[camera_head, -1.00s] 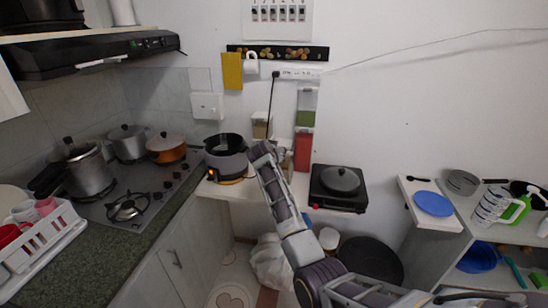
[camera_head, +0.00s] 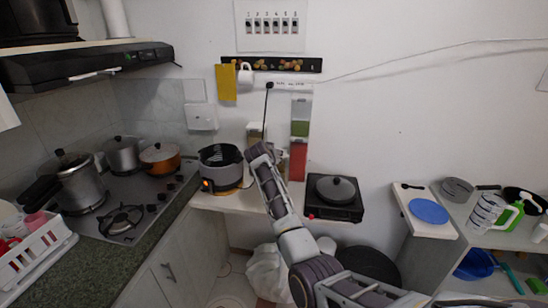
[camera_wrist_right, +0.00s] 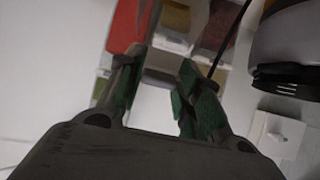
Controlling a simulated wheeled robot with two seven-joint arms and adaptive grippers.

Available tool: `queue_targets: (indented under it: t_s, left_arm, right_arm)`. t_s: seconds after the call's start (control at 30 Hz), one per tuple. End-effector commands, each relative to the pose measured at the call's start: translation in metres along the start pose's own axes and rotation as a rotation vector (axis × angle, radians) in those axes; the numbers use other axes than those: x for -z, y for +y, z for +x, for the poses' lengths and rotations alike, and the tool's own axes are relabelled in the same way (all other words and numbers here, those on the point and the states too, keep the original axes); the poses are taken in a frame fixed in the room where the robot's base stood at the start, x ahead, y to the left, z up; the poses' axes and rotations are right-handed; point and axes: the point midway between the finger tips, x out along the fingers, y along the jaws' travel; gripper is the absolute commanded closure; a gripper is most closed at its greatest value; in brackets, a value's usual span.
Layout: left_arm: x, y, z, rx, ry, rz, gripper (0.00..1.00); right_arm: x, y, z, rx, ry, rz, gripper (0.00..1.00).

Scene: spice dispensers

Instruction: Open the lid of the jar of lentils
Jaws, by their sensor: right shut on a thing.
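Several clear dispensers stand by the wall behind the small counter. One has red contents (camera_head: 298,160), one green (camera_head: 299,128), and a tan one (camera_head: 256,132) stands to the left. I cannot tell which is the jar of lentils. My right arm crosses in front of them and hides part of the group. In the wrist view my right gripper (camera_wrist_right: 161,60) has its green-padded fingers around a pale edge, seemingly a lid. The red dispenser (camera_wrist_right: 128,22) and a yellow one (camera_wrist_right: 174,16) show just beyond the fingertips. The grip itself is hidden in the head view. My left gripper is not in view.
A grey cooker (camera_head: 221,166) stands close left of my right arm, and a black hotplate with a pan (camera_head: 335,188) close right. A black cable (camera_head: 266,112) hangs from the power strip (camera_head: 290,82) near the dispensers.

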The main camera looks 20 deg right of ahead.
Motion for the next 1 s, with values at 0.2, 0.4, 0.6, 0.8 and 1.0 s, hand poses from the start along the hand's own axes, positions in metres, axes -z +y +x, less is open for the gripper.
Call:
queue_targets:
  t_s: [0.2,0.4,0.6,0.8,1.0]
  left_arm:
    - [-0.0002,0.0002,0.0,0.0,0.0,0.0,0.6]
    - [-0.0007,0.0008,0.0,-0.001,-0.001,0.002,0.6]
    - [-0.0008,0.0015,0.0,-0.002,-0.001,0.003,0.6]
    - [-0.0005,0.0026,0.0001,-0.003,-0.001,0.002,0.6]
    - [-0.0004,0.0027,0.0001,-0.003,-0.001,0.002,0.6]
  right_arm:
    - [0.0017,-0.0001,-0.0007,0.001,0.003,0.001,0.78]
    - [0.0017,-0.0002,-0.0007,0.001,0.003,0.001,0.78]
    - [0.0017,-0.0002,-0.0007,0.001,0.003,0.001,0.78]
    - [0.0012,-0.0001,-0.0005,0.001,0.002,0.0,0.44]
    - [0.0004,0.0,-0.0002,0.0,0.001,0.0,0.43]
